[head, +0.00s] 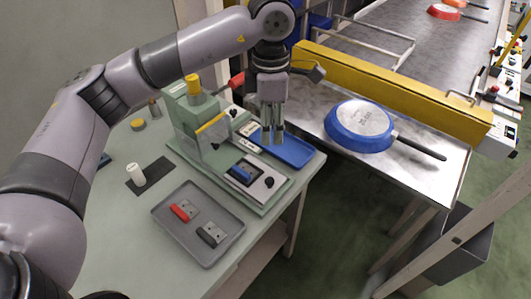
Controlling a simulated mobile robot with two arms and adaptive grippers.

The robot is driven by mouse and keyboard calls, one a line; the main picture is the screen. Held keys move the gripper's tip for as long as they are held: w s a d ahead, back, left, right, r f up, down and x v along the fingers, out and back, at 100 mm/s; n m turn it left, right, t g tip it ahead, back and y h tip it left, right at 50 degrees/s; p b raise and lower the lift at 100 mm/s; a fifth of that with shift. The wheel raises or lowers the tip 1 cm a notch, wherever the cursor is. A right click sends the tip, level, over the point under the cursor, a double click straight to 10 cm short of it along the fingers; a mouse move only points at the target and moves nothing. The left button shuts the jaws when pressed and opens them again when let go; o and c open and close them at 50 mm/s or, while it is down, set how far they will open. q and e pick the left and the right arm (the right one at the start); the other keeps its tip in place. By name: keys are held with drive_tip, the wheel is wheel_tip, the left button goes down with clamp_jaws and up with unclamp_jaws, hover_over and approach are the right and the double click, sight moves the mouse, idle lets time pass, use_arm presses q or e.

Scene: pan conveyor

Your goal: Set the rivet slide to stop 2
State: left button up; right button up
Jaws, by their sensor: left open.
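A pale green riveting press (190,118) stands on the light green bench, with a yellow cap on top and a red-ended handle. On its front base lies a metal slide plate (262,188) with a black knob and a dark nest holding a blue piece (241,172). This looks like the rivet slide; its stop marks are too small to read. My left gripper (272,132) points down above the blue tray beside the press, behind the slide, open and empty. It appears apart from the slide. My right gripper is out of view.
A grey tray (164,221) in front holds a red and a black handle piece. A white cylinder (137,175) stands on a dark mat. The blue tray (293,151) lies by the press. A blue pan (360,124) lies upside down on the metal table beside the conveyor's yellow rail (390,84).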

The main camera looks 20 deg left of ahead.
use_arm(q)
drive_tip(key=p, duration=0.2)
hover_over(270, 179)
wheel_tip(270, 179, down, 7)
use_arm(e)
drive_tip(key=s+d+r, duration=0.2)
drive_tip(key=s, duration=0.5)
use_arm(q)
drive_tip(key=f, duration=0.3)
drive_tip(key=f+p, duration=0.1)
drive_tip(key=f, duration=0.2)
drive_tip(key=shift+s+f, duration=0.2)
drive_tip(key=shift+f, duration=0.15)
drive_tip(key=shift+w+f, duration=0.15)
drive_tip(key=shift+f, duration=1.2)
drive_tip(key=shift+c, duration=0.8)
drive_tip(key=c, duration=0.4)
clamp_jaws()
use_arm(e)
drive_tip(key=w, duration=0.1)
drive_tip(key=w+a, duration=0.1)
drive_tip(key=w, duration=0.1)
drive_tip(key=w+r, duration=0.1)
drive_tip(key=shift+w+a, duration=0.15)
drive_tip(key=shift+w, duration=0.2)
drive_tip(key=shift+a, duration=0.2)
